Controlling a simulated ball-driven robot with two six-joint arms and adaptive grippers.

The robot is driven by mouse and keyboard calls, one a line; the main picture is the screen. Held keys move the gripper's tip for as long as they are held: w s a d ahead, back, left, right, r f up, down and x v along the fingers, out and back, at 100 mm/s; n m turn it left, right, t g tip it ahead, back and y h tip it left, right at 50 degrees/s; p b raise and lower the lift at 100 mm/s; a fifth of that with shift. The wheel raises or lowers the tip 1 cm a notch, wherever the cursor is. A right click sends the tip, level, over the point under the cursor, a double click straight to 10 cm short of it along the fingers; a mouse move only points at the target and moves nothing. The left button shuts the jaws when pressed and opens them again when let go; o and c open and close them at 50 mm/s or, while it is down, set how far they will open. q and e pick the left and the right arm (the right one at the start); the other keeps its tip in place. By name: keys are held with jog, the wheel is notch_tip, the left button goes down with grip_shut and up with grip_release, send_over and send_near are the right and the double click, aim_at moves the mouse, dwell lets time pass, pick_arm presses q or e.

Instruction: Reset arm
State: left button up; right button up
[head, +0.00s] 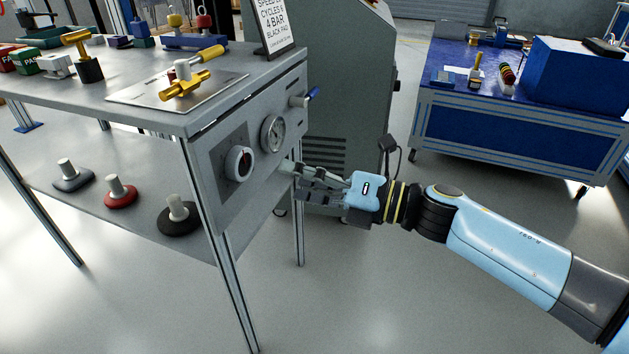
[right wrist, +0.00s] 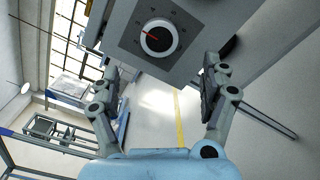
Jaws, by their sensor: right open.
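My right gripper (head: 290,172) is open in front of the grey side panel (head: 214,196) of the metal bench. In the right wrist view its two fingers (right wrist: 160,85) are spread with nothing between them. A round black-and-white dial knob (head: 239,163) with a red pointer sits on the panel, left of the fingertips; it also shows in the right wrist view (right wrist: 158,38), beyond the fingers. A round gauge (head: 273,134) and a blue-handled lever (head: 312,95) are on the same panel, above the gripper. My left gripper is out of view.
The bench top (head: 150,105) carries a yellow valve fitting (head: 184,88) on a plate and a sign (head: 274,22). Grey, red and black pads (head: 180,215) stand on the lower shelf. A grey cabinet (head: 350,80) is behind my gripper. A blue workbench (head: 510,130) stands at right. Open floor lies in front.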

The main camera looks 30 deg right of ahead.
jog(key=shift+v, duration=1.35)
